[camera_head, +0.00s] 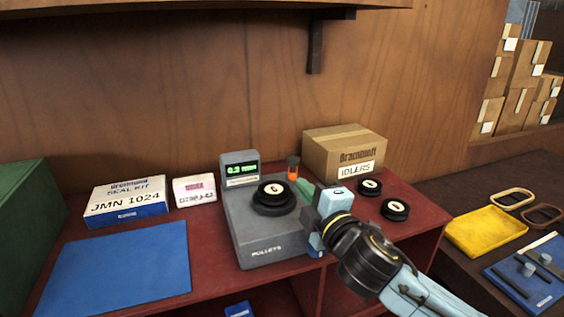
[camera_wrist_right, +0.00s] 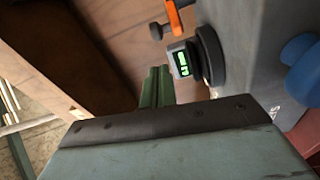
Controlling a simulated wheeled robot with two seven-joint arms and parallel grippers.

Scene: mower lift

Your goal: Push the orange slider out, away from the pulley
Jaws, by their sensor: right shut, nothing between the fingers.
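The orange slider (camera_head: 292,172) stands at the back right of the grey pulley tester (camera_head: 248,226), with a dark knob on top. In the right wrist view the orange slider (camera_wrist_right: 175,18) shows at the top edge. The black pulley (camera_head: 271,207) sits on top of the tester, left of and in front of the slider. My right gripper (camera_head: 304,188) is shut and empty, just in front of and right of the slider. In the right wrist view its green fingers (camera_wrist_right: 156,86) are together, and a gap shows between them and the slider. My left gripper is not in view.
The IDLERS box (camera_head: 325,157) stands behind the gripper. Two black idlers (camera_head: 370,187) (camera_head: 395,209) lie right of it. A small lit display (camera_head: 240,170) stands at the tester's back. A blue knob (camera_wrist_right: 302,62) shows on the tester. The blue mat (camera_head: 120,268) is clear.

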